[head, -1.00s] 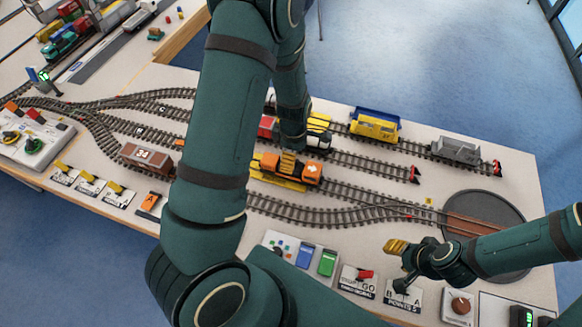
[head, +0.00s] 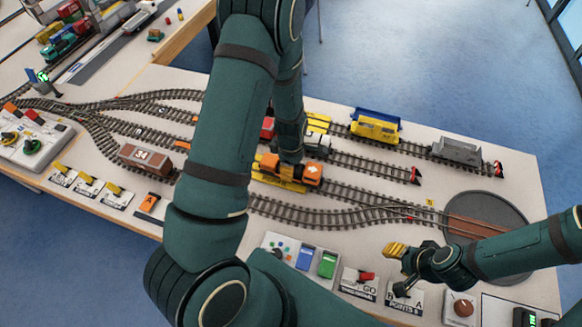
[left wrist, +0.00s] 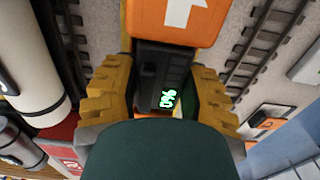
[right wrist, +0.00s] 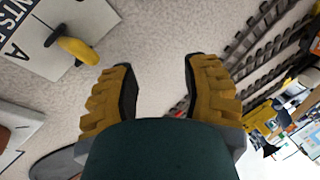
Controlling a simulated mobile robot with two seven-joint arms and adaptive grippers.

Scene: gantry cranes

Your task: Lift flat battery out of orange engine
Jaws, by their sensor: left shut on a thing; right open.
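The orange engine (head: 312,172) stands on the track at mid-table, partly hidden by my left arm. Its orange top with a white arrow shows in the left wrist view (left wrist: 175,18). My left gripper (head: 283,166) is over the engine. In the left wrist view its yellow fingers (left wrist: 158,97) are shut on a dark block with green lit figures, the battery (left wrist: 158,72). The battery is beside the orange top; I cannot tell whether it is still seated. My right gripper (head: 393,250) is open and empty above the table's front right, also in its wrist view (right wrist: 160,85).
A yellow wagon (head: 375,129) and a grey wagon (head: 457,151) stand on the back track. A brown wagon (head: 146,158) is to the left. A control panel with blue and green blocks (head: 300,258) and lever plates line the front edge. The turntable (head: 485,207) is at right.

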